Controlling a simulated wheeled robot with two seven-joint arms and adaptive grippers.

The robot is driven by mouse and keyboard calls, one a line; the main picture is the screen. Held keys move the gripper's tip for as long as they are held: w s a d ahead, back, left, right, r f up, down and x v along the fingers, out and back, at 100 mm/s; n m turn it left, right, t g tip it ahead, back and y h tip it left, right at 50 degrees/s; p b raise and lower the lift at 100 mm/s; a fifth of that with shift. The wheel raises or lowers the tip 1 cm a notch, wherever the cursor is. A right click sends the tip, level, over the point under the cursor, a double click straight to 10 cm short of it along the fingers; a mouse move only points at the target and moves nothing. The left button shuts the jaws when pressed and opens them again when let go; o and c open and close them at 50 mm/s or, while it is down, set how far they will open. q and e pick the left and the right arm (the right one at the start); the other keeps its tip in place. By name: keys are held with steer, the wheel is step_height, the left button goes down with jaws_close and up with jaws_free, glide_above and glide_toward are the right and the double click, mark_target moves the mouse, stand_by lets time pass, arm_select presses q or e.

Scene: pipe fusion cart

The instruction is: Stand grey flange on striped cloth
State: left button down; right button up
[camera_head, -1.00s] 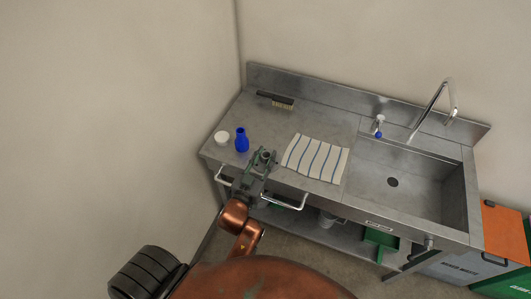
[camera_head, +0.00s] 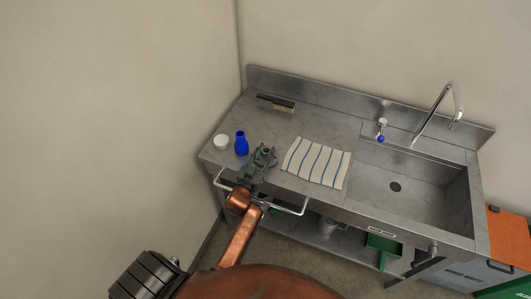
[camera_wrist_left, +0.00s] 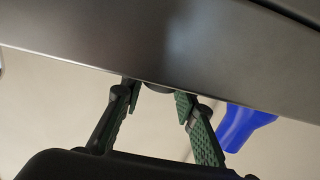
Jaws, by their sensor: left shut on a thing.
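The striped cloth (camera_head: 316,162), cream with blue stripes, lies flat on the steel counter left of the sink. My left gripper (camera_head: 265,155) is at the counter's front edge, just left of the cloth and right of the blue bottle. It is shut on a small grey piece, apparently the grey flange (camera_wrist_left: 158,88). Only a dark rounded bit of it shows between the green-padded fingertips (camera_wrist_left: 157,97) in the left wrist view. The rest is hidden by the counter's steel edge and the fingers. My right gripper is not in view.
A blue bottle (camera_head: 241,144) and a white round container (camera_head: 221,142) stand left of the gripper. A brush (camera_head: 277,102) lies at the back. The sink basin (camera_head: 420,180) and tap (camera_head: 437,115) are on the right. A rail handle (camera_head: 290,209) runs along the front.

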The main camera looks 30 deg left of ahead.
arm_select(q)
steer(key=shift+d+f, duration=0.1)
steer(key=shift+f, duration=0.1)
steer(key=shift+f, duration=0.15)
steer(key=c, duration=1.5)
jaws_free()
